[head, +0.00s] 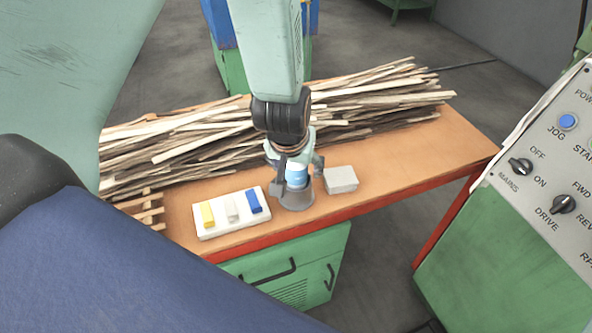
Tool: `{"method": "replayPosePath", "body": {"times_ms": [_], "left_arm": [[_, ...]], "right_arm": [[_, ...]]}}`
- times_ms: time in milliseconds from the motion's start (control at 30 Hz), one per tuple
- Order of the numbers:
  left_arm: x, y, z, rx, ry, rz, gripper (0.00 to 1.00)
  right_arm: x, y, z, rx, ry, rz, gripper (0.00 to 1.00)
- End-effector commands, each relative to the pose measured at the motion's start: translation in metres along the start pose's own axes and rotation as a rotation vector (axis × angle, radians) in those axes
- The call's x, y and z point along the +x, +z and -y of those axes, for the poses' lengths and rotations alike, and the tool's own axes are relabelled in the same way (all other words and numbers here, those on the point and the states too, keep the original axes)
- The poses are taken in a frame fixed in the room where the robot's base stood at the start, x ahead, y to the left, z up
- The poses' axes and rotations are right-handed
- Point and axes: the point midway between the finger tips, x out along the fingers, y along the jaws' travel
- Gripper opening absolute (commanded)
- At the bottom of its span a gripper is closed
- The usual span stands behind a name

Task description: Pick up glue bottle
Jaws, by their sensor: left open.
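A small blue and white bottle (296,176), which looks like the glue bottle, stands upright in or on a round grey base (297,201) near the table's front edge. My left gripper (294,163) points down over it from above, open, with its fingers on either side of the bottle's upper part. I cannot tell whether the fingers touch it. The gripper hides the bottle's top. My right gripper is not in view.
A white tray (208,233) with yellow, white and blue blocks lies left of the bottle. A grey box (341,180) sits close on the right. Wooden strips (380,95) are piled behind. The orange table (430,150) is clear at right. A control panel (545,185) stands beyond.

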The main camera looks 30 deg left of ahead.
Motion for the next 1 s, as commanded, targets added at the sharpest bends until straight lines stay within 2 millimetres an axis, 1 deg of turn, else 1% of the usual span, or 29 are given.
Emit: {"method": "replayPosePath", "body": {"times_ms": [200,900,933,1000], "left_arm": [[0.0,0.0,0.0001,0.0,0.0,0.0,0.7],[-0.0002,0.0009,0.0003,0.0,0.0,0.002,0.1],[-0.0003,0.0007,0.0002,0.0,0.0,0.002,0.09],[-0.0003,0.0009,0.0003,0.0,0.0,0.002,0.09]], "right_arm": [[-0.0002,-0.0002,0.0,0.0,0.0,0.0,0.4],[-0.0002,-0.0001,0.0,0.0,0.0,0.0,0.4],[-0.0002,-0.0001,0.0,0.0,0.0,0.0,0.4],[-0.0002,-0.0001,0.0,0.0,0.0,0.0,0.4]]}}
